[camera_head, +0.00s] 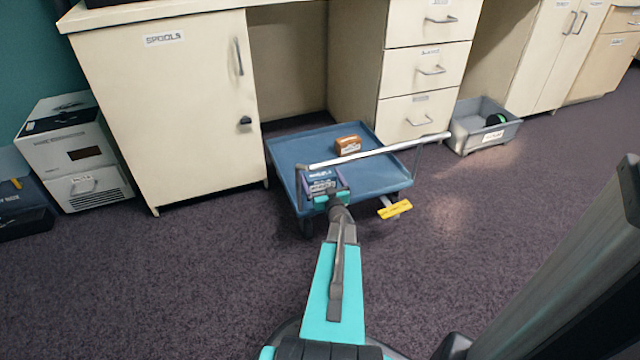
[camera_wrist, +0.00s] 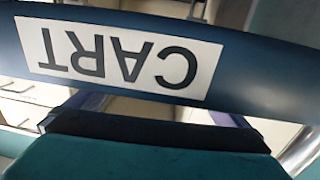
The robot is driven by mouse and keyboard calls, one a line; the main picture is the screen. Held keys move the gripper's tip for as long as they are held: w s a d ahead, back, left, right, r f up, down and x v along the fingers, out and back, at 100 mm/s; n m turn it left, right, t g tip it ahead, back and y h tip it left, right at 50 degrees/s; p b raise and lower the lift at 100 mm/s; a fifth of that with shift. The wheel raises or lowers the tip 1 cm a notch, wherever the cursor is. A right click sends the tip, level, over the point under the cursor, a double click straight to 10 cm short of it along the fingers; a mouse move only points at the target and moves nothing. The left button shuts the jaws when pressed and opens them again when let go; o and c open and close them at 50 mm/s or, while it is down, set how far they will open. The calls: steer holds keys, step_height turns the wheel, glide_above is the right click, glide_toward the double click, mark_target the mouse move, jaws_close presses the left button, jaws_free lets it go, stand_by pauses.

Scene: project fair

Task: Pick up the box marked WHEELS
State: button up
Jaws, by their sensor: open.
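A small orange-brown box (camera_head: 348,145) with a white label sits on the blue cart (camera_head: 290,160), towards its back. The label is too small to read, so I cannot tell whether it says WHEELS. My gripper (camera_head: 322,187) is open at the cart's near left part, apart from the box and nearer to me. In the wrist view, my gripper (camera_wrist: 155,112) faces a dark blue edge of the cart (camera_wrist: 260,75) with an upside-down CART label. No box shows in the wrist view.
A SPOOLS cabinet (camera_head: 165,110) stands left, drawers (camera_head: 425,70) behind. A grey bin (camera_head: 482,128) sits right. The carpet in front is mostly clear.

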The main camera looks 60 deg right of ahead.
steer(key=shift+f+b+x, duration=0.25)
steer(key=shift+b+x, duration=0.75)
steer(key=shift+x, duration=0.35)
steer(key=shift+b+x, duration=0.5)
steer(key=shift+x, duration=0.75)
steer(key=shift+d+r, duration=0.1)
steer(key=shift+r, duration=0.1)
steer(key=c, duration=0.8)
steer(key=shift+c, duration=0.2)
steer(key=shift+s+r, duration=0.1)
